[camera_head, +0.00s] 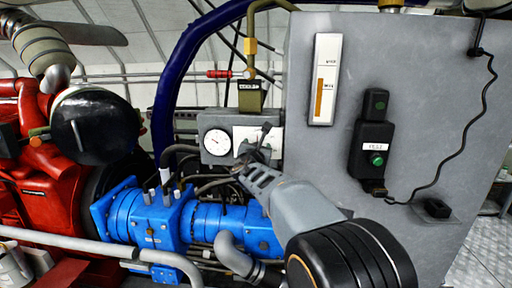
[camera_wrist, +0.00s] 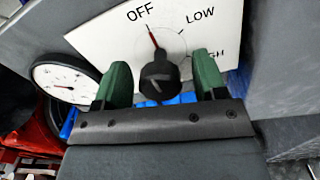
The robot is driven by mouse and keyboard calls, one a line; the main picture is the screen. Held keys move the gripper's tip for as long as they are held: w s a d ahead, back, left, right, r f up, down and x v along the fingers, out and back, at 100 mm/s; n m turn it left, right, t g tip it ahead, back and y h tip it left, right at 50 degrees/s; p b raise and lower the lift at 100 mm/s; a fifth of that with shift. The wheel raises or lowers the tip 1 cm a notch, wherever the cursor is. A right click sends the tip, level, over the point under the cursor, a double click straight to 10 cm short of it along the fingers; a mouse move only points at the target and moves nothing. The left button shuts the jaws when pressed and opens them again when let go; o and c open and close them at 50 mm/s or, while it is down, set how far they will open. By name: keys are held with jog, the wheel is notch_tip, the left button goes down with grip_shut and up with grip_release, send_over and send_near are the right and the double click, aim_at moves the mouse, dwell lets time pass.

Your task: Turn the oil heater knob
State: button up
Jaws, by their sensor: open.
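The oil heater knob (camera_wrist: 160,80) is a black round knob on a white plate (camera_wrist: 108,40) marked OFF, LOW and a partly hidden HIGH. Its red pointer is toward OFF. In the wrist view my gripper (camera_wrist: 160,82) is open, with one green finger on each side of the knob and gaps between. I cannot tell how far the fingertips are from the plate. In the head view the white plate (camera_head: 241,138) is partly behind my gripper (camera_head: 262,140), and the knob itself is hard to make out.
A round gauge (camera_head: 216,139) sits left of the plate. A grey panel (camera_head: 425,75) with a black switch box (camera_head: 371,145) stands at right. Blue pump housings (camera_head: 150,218) lie below, a red engine (camera_head: 45,180) at left, and a dark blue hose (camera_head: 172,85) arches behind.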

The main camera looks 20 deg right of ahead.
jog(key=shift+c, duration=0.5)
jog(key=c, duration=0.8)
